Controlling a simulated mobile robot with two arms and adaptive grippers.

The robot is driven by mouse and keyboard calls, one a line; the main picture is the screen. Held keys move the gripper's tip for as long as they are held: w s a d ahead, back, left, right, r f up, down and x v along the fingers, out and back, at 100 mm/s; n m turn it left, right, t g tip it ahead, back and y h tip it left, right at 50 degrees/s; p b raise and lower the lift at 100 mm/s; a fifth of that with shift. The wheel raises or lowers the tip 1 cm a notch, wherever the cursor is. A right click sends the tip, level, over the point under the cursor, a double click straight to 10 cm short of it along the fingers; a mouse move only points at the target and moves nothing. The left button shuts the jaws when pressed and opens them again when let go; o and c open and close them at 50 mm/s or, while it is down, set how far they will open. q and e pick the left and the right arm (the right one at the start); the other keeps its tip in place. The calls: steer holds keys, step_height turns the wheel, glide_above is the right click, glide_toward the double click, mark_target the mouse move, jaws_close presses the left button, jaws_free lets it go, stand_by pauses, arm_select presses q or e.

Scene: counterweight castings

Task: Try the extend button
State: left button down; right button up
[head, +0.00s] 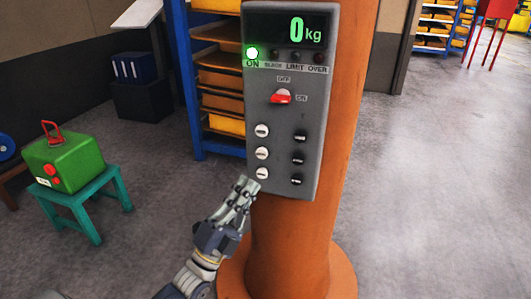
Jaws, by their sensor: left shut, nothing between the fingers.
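A grey control panel (308,125) is fixed to an orange column. Its display (290,31) reads 0 kg, and the green ON lamp (252,53) is lit. A red switch (281,97) sits below, between OFF and ON markings. Three white buttons form the left column, the lowest one (262,173) near the panel's bottom edge. Dark buttons (297,158) form the right column. No button label reading extend is legible. My left gripper (245,184) is shut and empty, its tips just below and left of the lowest white button. I cannot tell whether they touch it. My right gripper is out of view.
The orange column (290,235) stands on a round base behind the panel. A green casting (66,163) with a red handle sits on a teal stool (88,203) at the left. Blue shelving with orange bins (222,80) is behind.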

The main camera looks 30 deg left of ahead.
mark_target(262, 152)
arm_select(q)
steer(key=shift+w, duration=0.1)
steer(key=w+a+b, duration=0.2)
steer(key=w+b, duration=0.1)
steer(key=w, duration=0.5)
steer(key=shift+w, duration=0.25)
stand_by(0.4)
stand_by(1.0)
steer(key=shift+w+a+b, duration=0.1)
steer(key=shift+w+b, duration=0.2)
steer(key=shift+w, duration=0.1)
